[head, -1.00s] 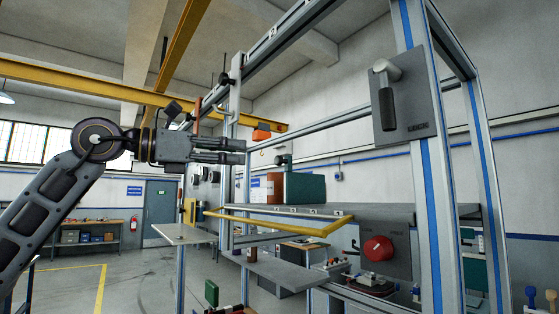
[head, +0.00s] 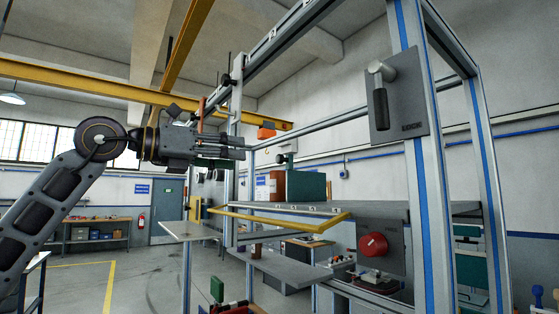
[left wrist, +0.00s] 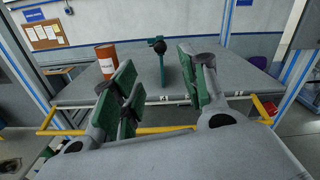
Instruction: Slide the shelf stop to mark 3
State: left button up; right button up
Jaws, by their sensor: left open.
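The shelf stop (head: 305,187) is a green upright plate with a dark knob on its left, standing on the grey shelf (head: 375,208). In the left wrist view the stop (left wrist: 166,78) shows nearly edge-on, behind and between my fingers. Small white labels (left wrist: 163,98) run along the front edge of the shelf; I cannot read them surely. My left gripper (head: 242,150) is open and empty, to the left of the stop and higher in the head view. Its green-padded fingers (left wrist: 155,88) spread either side of the stop in the left wrist view, apart from it.
An orange can (left wrist: 105,58) stands on the shelf left of the stop. A yellow rail (head: 285,223) runs in front of the shelf edge. Frame posts (head: 424,190) and a panel with a lever handle (head: 398,105) stand at the right. A red knob (head: 373,245) is below the shelf.

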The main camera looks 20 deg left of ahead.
aim_at(277, 159)
dwell(0.4)
pick_arm(q)
jog(key=p+x, duration=0.3)
jog(key=x, duration=0.9)
jog(key=shift+w+d+r+p, duration=0.1)
jog(key=shift+p, duration=0.3)
jog(key=shift+x, duration=0.75)
grip_shut()
